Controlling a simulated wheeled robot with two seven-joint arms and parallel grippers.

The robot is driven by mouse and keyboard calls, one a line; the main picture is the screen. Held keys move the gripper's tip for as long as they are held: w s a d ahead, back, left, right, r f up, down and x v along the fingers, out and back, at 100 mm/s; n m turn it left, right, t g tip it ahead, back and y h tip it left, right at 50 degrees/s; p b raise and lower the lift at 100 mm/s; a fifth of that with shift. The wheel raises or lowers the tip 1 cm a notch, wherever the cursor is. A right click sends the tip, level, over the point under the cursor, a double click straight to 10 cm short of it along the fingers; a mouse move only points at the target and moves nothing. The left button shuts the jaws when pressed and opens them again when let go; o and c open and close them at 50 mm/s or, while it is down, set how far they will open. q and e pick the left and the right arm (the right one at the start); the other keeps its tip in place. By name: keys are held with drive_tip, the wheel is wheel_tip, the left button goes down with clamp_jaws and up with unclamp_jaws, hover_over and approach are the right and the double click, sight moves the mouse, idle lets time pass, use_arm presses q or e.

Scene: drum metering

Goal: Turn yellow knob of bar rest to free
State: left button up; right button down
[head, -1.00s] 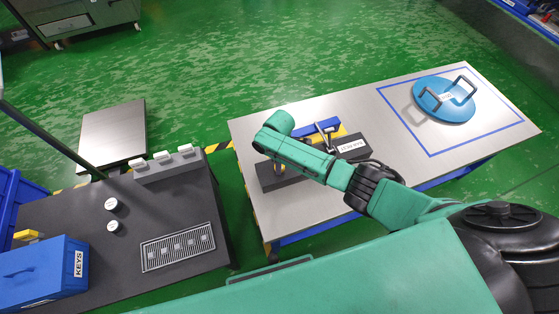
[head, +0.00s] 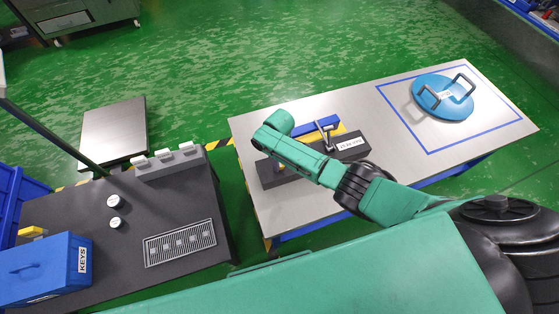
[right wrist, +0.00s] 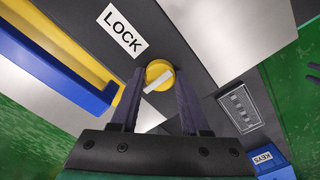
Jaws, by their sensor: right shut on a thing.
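The bar rest is a dark block (head: 352,154) on the steel table, with a white label, a blue bar (head: 318,124) and a yellow part beside it. A white LOCK label (right wrist: 122,31) is on the dark face up and left of the knob. My right gripper (right wrist: 158,88) is shut on the knob, one dark finger on each side. In the head view my green arm largely hides the knob and fingertips. My left gripper is not in view.
A blue disc with two handles (head: 443,97) lies inside a blue outline at the table's far right. A dark bench at left carries a blue KEYS box (head: 40,270), a slotted grille (head: 180,242) and two small white-topped round parts. Green floor separates bench and table.

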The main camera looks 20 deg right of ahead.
drive_tip(key=shift+c, duration=1.9)
unclamp_jaws()
drive_tip(key=shift+r, duration=0.55)
wheel_tip(320, 180, up, 14)
drive_tip(key=p, duration=0.2)
drive_tip(key=shift+f+p, duration=0.25)
drive_tip(key=shift+p, duration=0.15)
